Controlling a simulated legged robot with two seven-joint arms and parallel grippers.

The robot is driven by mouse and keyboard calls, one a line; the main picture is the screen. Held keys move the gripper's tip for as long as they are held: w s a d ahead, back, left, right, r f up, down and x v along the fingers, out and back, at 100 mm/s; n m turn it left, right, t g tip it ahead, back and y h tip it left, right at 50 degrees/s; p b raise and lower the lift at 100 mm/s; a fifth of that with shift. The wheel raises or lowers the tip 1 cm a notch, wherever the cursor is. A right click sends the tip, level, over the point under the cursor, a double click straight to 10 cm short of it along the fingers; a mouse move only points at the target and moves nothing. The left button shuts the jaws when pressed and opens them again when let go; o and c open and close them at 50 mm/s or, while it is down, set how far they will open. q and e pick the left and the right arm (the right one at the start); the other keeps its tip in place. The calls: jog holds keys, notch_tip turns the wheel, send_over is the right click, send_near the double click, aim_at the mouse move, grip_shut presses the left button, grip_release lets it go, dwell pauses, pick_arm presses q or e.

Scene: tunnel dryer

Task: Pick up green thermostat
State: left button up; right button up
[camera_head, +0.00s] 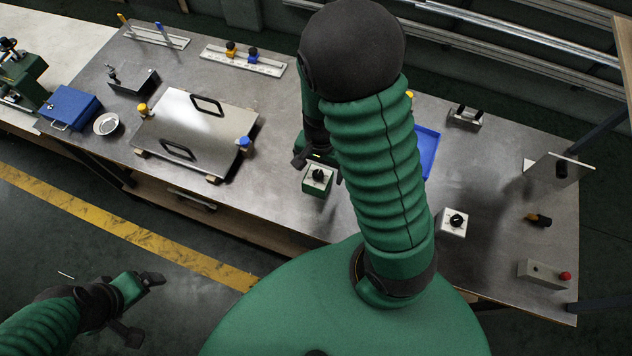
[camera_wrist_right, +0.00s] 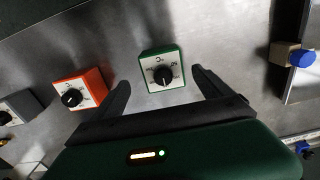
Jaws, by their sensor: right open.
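The green thermostat (camera_head: 317,186), a green box with a white dial face and black knob, sits on the metal table near its front edge. It also shows in the right wrist view (camera_wrist_right: 162,70), upside down, in line with the gap between my right fingertips. My right gripper (camera_head: 319,167) is open and empty, close to the thermostat, with clear gaps on both sides; I cannot tell its exact height above it. The right wrist view shows both fingers of this gripper (camera_wrist_right: 161,84). My left gripper (camera_head: 145,307) is open and empty, low at left, away from the table.
An orange thermostat (camera_wrist_right: 82,91) and a grey one (camera_wrist_right: 18,107) stand beside the green one. A white-faced box (camera_head: 453,222) sits right of my arm. A metal plate with handles (camera_head: 195,128) lies left. A blue tray (camera_head: 428,150) is partly hidden behind my right arm.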

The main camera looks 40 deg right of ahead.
aim_at(318, 180)
jog(key=f, duration=0.6)
jog(key=shift+w+a+f+b, duration=0.15)
jog(key=shift+w+f+b, duration=0.1)
jog(key=shift+w+b, duration=0.1)
jog(key=shift+s+r, duration=0.1)
jog(key=c, duration=1.6)
jog(key=shift+c, duration=0.2)
